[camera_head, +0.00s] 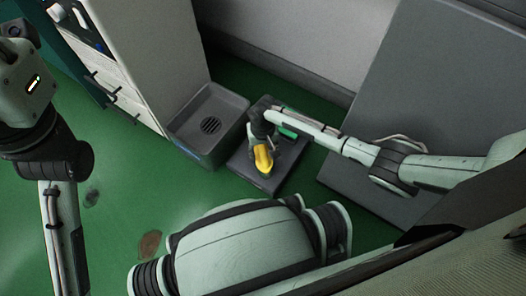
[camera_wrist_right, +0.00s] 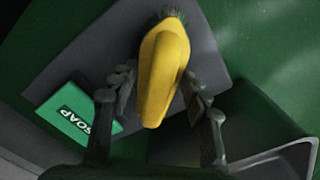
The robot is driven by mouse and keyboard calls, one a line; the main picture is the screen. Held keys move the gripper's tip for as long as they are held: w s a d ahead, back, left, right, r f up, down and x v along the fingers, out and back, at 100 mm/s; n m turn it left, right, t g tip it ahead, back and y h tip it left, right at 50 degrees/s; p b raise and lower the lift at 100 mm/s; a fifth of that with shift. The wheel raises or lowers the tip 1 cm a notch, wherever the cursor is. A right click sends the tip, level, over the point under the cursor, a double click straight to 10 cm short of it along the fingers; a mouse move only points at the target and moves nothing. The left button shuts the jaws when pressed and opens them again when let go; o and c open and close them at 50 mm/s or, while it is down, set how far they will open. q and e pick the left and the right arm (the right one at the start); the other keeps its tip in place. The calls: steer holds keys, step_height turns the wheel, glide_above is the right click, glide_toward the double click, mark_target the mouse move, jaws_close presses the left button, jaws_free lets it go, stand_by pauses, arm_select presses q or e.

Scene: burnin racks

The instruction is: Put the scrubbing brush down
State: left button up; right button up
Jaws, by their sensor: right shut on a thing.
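The scrubbing brush (camera_head: 263,158) has a yellow handle. It is held in my right gripper (camera_head: 265,146), over the dark grey slab beside the basin. In the right wrist view, the brush (camera_wrist_right: 164,70) stands between the two fingers of my right gripper (camera_wrist_right: 160,92), which are shut on it. Dark bristles show at its far end, near the slab (camera_wrist_right: 80,62). I cannot tell whether they touch the slab. The slab (camera_head: 239,163) also shows in the head view. My left arm comes in at the left, but its gripper is not in view.
A green soap box (camera_wrist_right: 79,119) lies on the slab beside the brush; it is partly hidden in the head view (camera_head: 288,132). A grey basin with a drain (camera_head: 228,109) stands left of the slab. A large grey panel (camera_head: 440,65) is at the right. Green floor surrounds them.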

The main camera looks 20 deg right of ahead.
steer(key=shift+f, duration=0.1)
steer(key=o, duration=1)
